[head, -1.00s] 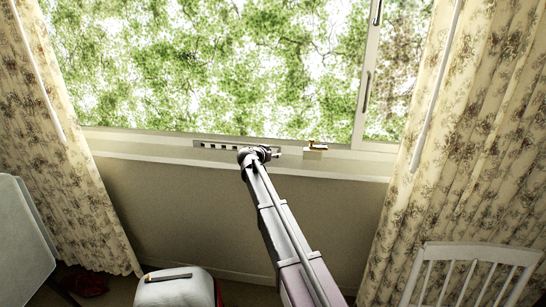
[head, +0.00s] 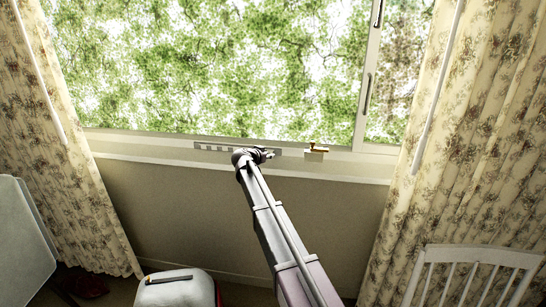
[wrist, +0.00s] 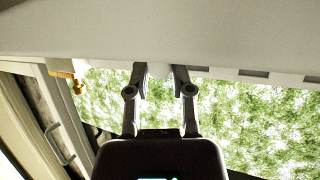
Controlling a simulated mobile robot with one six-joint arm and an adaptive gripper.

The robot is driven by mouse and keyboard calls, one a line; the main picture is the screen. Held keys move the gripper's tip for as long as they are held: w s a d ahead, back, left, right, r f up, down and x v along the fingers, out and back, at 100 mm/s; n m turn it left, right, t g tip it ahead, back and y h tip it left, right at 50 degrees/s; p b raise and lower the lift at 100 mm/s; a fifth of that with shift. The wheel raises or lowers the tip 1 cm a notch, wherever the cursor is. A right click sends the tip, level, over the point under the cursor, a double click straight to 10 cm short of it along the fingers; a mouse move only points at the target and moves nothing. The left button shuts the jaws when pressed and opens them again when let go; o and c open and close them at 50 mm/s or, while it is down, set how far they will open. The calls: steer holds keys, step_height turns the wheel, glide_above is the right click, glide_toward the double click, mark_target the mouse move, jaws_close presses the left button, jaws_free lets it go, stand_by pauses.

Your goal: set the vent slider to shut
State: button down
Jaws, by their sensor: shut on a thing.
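The vent (head: 212,147) is a pale strip with a row of slots along the bottom of the window frame. Its slots look grey and narrow in the head view. In the wrist view part of the slotted strip (wrist: 270,77) shows at the upper right. My gripper (head: 266,154) is at the right part of the vent, against the strip. In the wrist view my gripper (wrist: 159,72) has its two fingers at the strip, shut on a small part I take as the slider knob. The knob itself is mostly hidden by the fingers.
A brass latch (head: 315,146) on a pale block sits right of my gripper; it also shows in the wrist view (wrist: 66,78). Floral curtains (head: 70,150) hang on both sides. A white chair (head: 475,260) and a pale suitcase (head: 175,290) stand below.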

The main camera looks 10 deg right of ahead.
steer(key=shift+w+a, duration=0.1)
steer(key=shift+a, duration=0.1)
steer(key=shift+c, duration=2.4)
jaws_free()
steer(key=shift+d, duration=0.1)
